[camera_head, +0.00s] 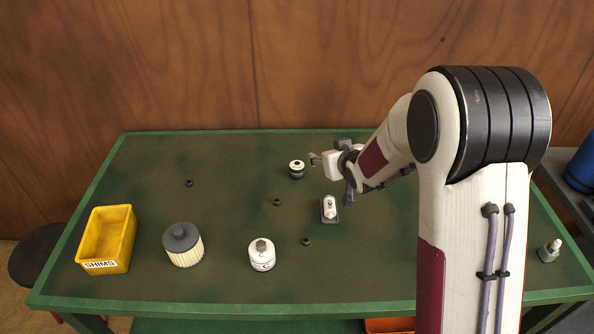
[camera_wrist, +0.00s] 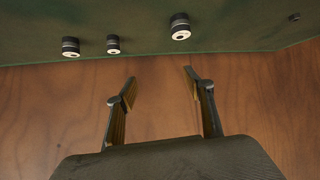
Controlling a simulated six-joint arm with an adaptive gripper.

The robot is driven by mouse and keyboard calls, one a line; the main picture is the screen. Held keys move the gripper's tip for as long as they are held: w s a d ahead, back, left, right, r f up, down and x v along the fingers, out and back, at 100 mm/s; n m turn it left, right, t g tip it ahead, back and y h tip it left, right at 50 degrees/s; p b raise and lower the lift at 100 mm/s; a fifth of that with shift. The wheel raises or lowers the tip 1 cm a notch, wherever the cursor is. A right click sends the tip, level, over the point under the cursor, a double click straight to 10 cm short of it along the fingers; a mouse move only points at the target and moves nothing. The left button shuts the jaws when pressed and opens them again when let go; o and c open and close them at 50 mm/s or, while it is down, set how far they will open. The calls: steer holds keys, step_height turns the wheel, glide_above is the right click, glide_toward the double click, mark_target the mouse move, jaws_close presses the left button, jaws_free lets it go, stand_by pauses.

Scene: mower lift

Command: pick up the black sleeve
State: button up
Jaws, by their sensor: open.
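A short black sleeve (camera_head: 297,172) with a pale top and a dark hole stands upright near the back of the green table. The wrist view is upside down and shows three black cylinders with pale ends: a larger one (camera_wrist: 180,24), a small one (camera_wrist: 113,43) and another (camera_wrist: 71,46). I cannot tell for certain which of them is the sleeve in the head view. My gripper (camera_head: 313,159) is open and empty, just right of the sleeve and apart from it. Its two fingers (camera_wrist: 159,77) show with a gap between them.
A yellow SHIMS bin (camera_head: 129,236), a ribbed filter (camera_head: 187,252) and a white canister (camera_head: 262,259) stand along the front left. A small white part (camera_head: 330,205) on a grey plate lies near my wrist. Small dark nuts (camera_head: 277,202) are scattered. A wooden wall backs the table.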

steer(key=n+y, duration=0.1)
steer(key=y, duration=0.1)
glide_toward(298, 167)
steer(key=shift+w+f+t, duration=0.3)
steer(key=shift+w+f, duration=0.45)
steer(key=shift+w, duration=0.3)
steer(key=shift+w+a+f, duration=0.1)
steer(key=shift+a+f, duration=0.25)
steer(key=shift+f, duration=0.2)
steer(key=shift+y, duration=0.3)
steer(key=shift+w, duration=0.15)
steer(key=shift+x, duration=1.15)
steer(key=shift+w+a+f, duration=0.1)
steer(key=shift+w, duration=0.05)
steer(key=shift+x, duration=2.4)
steer(key=shift+w+r, duration=0.1)
steer(key=shift+r, duration=0.1)
